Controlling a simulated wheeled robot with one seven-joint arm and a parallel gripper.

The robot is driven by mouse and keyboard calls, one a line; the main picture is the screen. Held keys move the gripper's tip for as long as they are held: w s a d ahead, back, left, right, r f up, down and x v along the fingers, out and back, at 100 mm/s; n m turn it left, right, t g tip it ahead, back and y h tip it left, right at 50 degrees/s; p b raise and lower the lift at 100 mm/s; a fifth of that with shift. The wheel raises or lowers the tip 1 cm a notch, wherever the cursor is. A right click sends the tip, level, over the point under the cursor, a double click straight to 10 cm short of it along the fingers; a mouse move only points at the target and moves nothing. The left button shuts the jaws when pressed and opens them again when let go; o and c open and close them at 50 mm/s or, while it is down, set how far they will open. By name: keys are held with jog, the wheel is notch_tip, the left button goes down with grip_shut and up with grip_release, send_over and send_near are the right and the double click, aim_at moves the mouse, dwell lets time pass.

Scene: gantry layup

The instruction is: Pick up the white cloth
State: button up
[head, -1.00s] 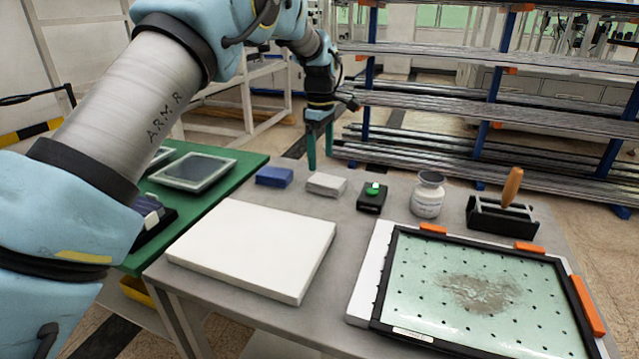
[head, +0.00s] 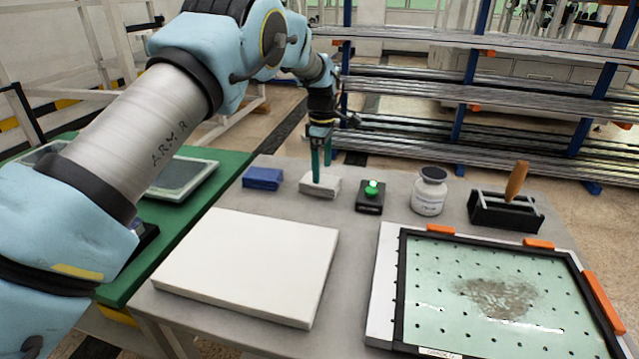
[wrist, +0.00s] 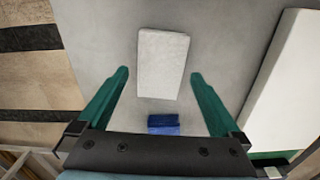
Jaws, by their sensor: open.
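The white cloth (head: 321,187) is a small folded block lying on the grey table, behind the large white slab. In the wrist view the white cloth (wrist: 161,64) lies ahead of the fingertips, centred between their lines. My gripper (head: 321,180) has green fingers and hangs pointing down, over the cloth in the head view. In the wrist view my gripper (wrist: 158,76) is open and empty, with one finger to each side of the cloth's line. Whether the fingertips are level with the cloth or above it is hard to tell.
A blue folded cloth (head: 263,178) lies left of the white one. A black box with a green button (head: 371,197) stands close on the right. Beyond are a white jar (head: 429,191) and a wooden-handled tool (head: 516,182). A white slab (head: 245,265) and perforated panel (head: 480,290) lie in front.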

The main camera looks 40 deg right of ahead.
jog(key=f, duration=0.1)
jog(key=f+p, duration=0.1)
jog(key=f, duration=0.1)
jog(key=f+p, duration=0.1)
jog(key=f, duration=0.1)
jog(key=shift+w+a, duration=0.15)
jog(key=shift+w, duration=0.1)
jog(key=shift+c, duration=0.2)
jog(key=c, duration=1.1)
notch_tip(320, 180, up, 10)
jog(key=b, duration=0.3)
